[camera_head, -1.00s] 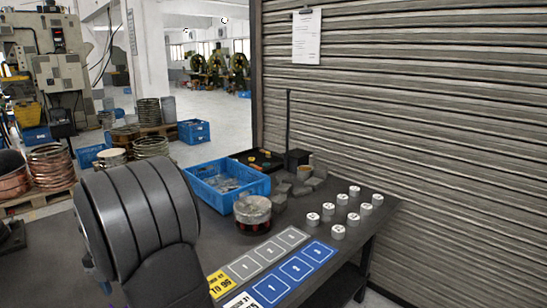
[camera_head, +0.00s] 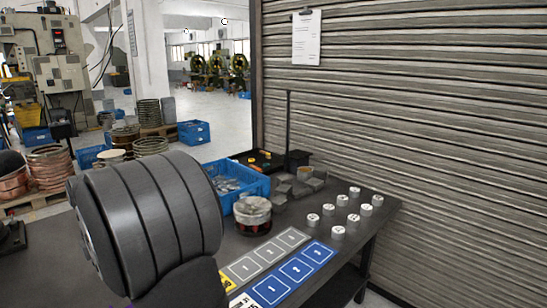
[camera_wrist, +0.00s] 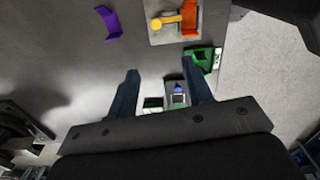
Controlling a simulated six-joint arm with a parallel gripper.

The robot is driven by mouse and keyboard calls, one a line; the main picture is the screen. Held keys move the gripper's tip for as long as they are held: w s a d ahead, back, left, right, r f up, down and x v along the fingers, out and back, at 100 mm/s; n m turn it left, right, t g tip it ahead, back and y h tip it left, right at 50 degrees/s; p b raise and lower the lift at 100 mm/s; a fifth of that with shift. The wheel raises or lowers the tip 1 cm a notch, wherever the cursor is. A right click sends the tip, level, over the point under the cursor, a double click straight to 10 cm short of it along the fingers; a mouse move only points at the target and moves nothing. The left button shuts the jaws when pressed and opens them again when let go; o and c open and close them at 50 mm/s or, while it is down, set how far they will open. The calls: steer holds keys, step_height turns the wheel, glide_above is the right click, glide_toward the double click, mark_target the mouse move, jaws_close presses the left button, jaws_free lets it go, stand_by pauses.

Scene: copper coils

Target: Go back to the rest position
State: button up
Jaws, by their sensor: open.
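My gripper (camera_wrist: 160,68) shows in the wrist view, with its two dark fingers spread apart and nothing held between them. It is over a dark grey surface. A purple bracket (camera_wrist: 109,23) lies ahead of it to the left. A yellow pin-like part (camera_wrist: 166,22) and an orange bracket (camera_wrist: 191,18) lie on a pale plate ahead. A green part (camera_wrist: 199,61) is beside the right fingertip. A small blue item (camera_wrist: 179,88) shows between the fingers, lower down. In the head view only my dark arm links show; the gripper is hidden.
In the head view, a blue crate (camera_head: 250,180), a copper coil (camera_head: 252,214), several white-topped cylinders (camera_head: 338,232), and grey and blue numbered marker cards (camera_head: 290,275) are on the dark table. A thin dark post (camera_head: 289,120) rises behind. A ribbed shutter wall (camera_head: 440,130) is to the right.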

steer(key=shift+s+d+r+m, duration=0.15)
steer(key=shift+r+m, duration=0.2)
steer(key=shift+m, duration=0.45)
jaws_close()
steer(key=w+a+f+m+y, duration=0.1)
steer(key=a+f+m, duration=0.1)
steer(key=f+m, duration=0.3)
steer(key=w+a+f+m+t+y, duration=0.1)
steer(key=w+f+m, duration=0.1)
steer(key=f+m, duration=0.3)
steer(key=w+a+f+m+t+y, duration=0.1)
steer(key=a+f+m, duration=0.1)
steer(key=f+m, duration=0.4)
steer(key=shift+d+x, duration=0.15)
steer(key=shift+x, duration=1.1)
steer(key=shift+d+x, duration=0.2)
steer(key=shift+x, duration=1)
steer(key=shift+s+d+f, duration=0.15)
steer(key=shift+s+d, duration=0.65)
steer(key=shift+d, duration=0.2)
steer(key=shift+s+d+f, duration=0.2)
steer(key=shift+s+d, duration=0.25)
steer(key=shift+d, duration=0.15)
